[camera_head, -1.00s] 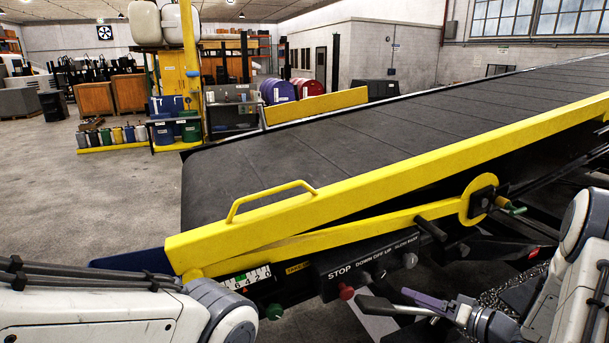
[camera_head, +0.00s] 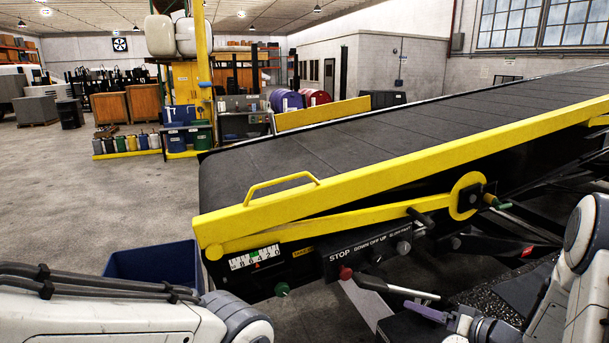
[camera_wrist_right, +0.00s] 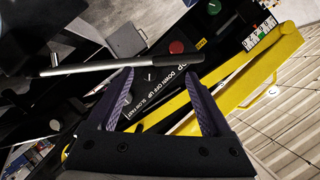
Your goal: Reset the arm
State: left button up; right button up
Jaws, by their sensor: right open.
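The belt loader's yellow arm (camera_head: 340,217) runs from the lower left of the side rail to a round yellow disc (camera_head: 466,196) with a green-tipped handle. Below it, a black control panel (camera_head: 365,250) marked STOP carries a red knob (camera_head: 345,273). A lever with a dark grip (camera_head: 370,284) and shiny rod sticks out under the panel; its rod (camera_wrist_right: 95,68) crosses the right wrist view beyond the fingertips. My right gripper (camera_head: 422,309) is open, with nothing visible between its purple fingers (camera_wrist_right: 158,76). My left gripper is out of view.
The sloping black belt (camera_head: 330,145) with its yellow rail (camera_head: 400,170) fills the middle and right. A blue bin (camera_head: 150,262) stands at the rail's left end. A numbered scale (camera_head: 256,258) is beside the panel. Open floor (camera_head: 110,205) lies to the left.

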jog(key=w+a+r+n+g+h+b, duration=0.1)
jog(key=w+a+n+g+h, duration=0.2)
jog(key=a, duration=0.4)
jog(key=s+a+r+n+g+h+b, duration=0.1)
jog(key=s+a+r+h+b, duration=0.1)
jog(key=s+a+h, duration=0.4)
jog(key=s+a+n+g+y, duration=0.1)
jog(key=s+a, duration=0.4)
jog(key=s, duration=0.8)
jog(key=s+a+n+g+y+b, duration=0.1)
jog(key=s+a+n+g, duration=0.3)
jog(key=s, duration=1)
jog(key=shift+a+r+g, duration=0.3)
jog(key=shift+a+g, duration=0.3)
jog(key=shift+g, duration=0.6)
